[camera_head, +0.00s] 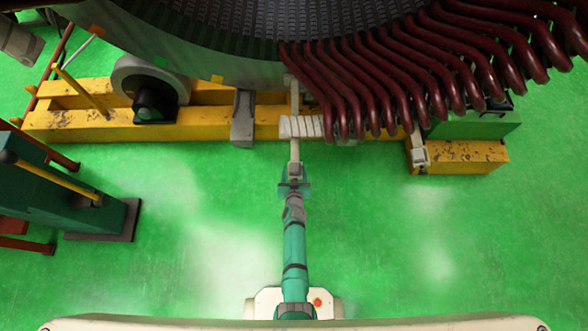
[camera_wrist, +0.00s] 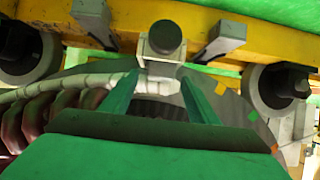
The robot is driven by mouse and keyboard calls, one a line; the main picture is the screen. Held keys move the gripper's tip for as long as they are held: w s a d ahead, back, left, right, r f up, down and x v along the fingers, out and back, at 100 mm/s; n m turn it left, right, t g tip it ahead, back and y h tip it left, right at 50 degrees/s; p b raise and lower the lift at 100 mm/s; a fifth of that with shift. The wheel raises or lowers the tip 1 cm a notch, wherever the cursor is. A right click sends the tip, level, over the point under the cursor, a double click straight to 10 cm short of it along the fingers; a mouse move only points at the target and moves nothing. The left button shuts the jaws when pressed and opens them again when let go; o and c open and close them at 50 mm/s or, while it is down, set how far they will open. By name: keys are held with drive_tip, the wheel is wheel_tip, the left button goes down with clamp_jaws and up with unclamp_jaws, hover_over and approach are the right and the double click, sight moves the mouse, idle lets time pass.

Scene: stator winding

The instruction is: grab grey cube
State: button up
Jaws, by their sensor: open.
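My gripper (camera_head: 294,187) points away from my body toward the pale white segments at the stator's lower edge. In the wrist view my gripper (camera_wrist: 158,76) is open, with its two green fingers apart. A small pale grey block (camera_wrist: 146,47) with a dark round end facing the camera shows beyond the fingertips, roughly between them; it may be the grey cube, but I cannot be sure. A pale bar runs just ahead of the gripper in the head view. I see nothing clearly held between the fingers.
The large stator (camera_head: 235,70) with dark red coils (camera_head: 400,75) rises ahead. A yellow beam (camera_head: 70,123) supports it, with a grey bracket (camera_head: 243,118) and a roller (camera_head: 155,98). A green stand (camera_head: 60,195) is at left. The green floor is clear at lower right.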

drive_tip(key=shift+c, duration=0.6)
drive_tip(key=c, duration=1)
drive_tip(key=shift+c, duration=0.2)
drive_tip(key=shift+d+r, duration=0.15)
drive_tip(key=shift+r, duration=0.35)
